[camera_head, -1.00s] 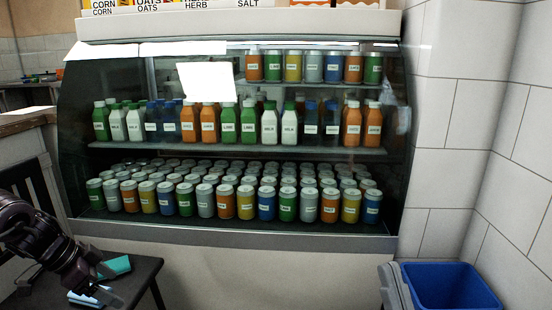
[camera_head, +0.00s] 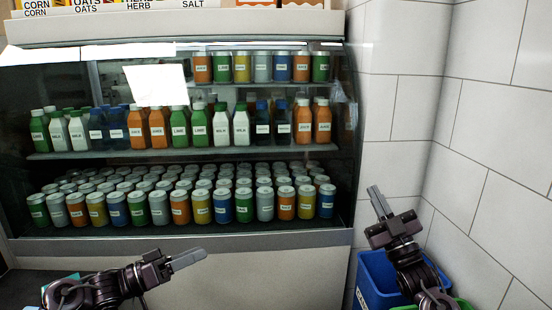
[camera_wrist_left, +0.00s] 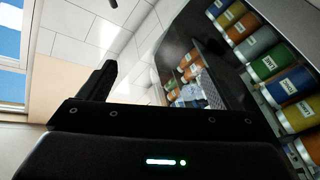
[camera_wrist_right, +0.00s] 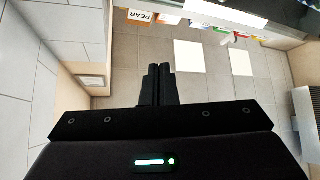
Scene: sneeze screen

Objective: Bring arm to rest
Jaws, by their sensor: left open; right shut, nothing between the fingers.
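In the head view my left arm comes in from the lower left. Its gripper (camera_head: 188,260) points right, in front of the base of the drinks case, and is open and empty. The left wrist view shows one dark finger clearly, with the case's cans beyond it. My right gripper (camera_head: 377,203) is raised at the lower right, in front of the tiled wall and above the blue bin. It is shut with nothing held. In the right wrist view its two fingers (camera_wrist_right: 157,84) stand together, with floor behind them.
The glass-fronted case (camera_head: 270,240) holds rows of cans and bottles behind the left gripper. The blue bin (camera_head: 373,287) stands below my right arm, partly hidden by it. A tiled wall (camera_head: 495,130) bounds the right side. A teal item (camera_head: 62,290) lies at the lower left.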

